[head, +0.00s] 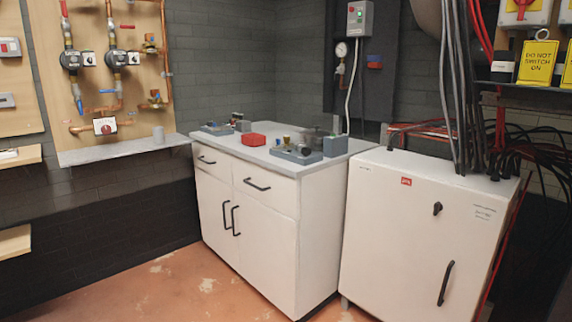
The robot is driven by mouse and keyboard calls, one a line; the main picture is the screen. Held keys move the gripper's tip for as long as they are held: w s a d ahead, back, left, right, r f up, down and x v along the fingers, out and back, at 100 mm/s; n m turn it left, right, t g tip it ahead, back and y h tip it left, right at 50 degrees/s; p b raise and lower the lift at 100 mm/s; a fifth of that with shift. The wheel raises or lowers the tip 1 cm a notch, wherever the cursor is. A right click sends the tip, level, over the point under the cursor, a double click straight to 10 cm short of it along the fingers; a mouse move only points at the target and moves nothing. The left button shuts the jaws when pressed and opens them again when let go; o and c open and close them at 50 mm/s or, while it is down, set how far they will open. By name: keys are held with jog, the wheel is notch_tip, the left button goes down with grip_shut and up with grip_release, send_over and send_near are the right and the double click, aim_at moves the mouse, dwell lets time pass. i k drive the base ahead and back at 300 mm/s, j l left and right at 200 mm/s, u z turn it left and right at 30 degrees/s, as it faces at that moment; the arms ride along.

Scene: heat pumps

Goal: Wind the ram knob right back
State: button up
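My gripper is not in view. No ram knob can be picked out for certain at this distance. On the grey worktop (262,158) of the white cabinet stands a low grey device (296,155) with brass-coloured and dark round fittings on top. A second small grey device (217,129) with dark and brass-coloured parts sits near the back left of the worktop. Whether either one carries the ram knob, and how far any knob is wound, cannot be seen.
A red box (255,139) lies between the devices, and a grey block (335,146) stands at the right. The white cabinet (248,210) has black handles. A white electrical enclosure (420,235) stands beside it. Pipework hangs on a wooden board (140,75). The floor (180,285) in front is clear.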

aim_at(306, 151)
jog(key=i+j+z, duration=0.1)
jog(key=i, duration=0.2)
jog(key=i+j+z, duration=0.1)
jog(key=z, duration=0.55)
jog(key=i+j+z, duration=0.45)
jog(key=j, duration=0.2)
jog(key=i+j+z, duration=0.2)
jog(key=j, duration=0.15)
jog(key=i+j, duration=0.95)
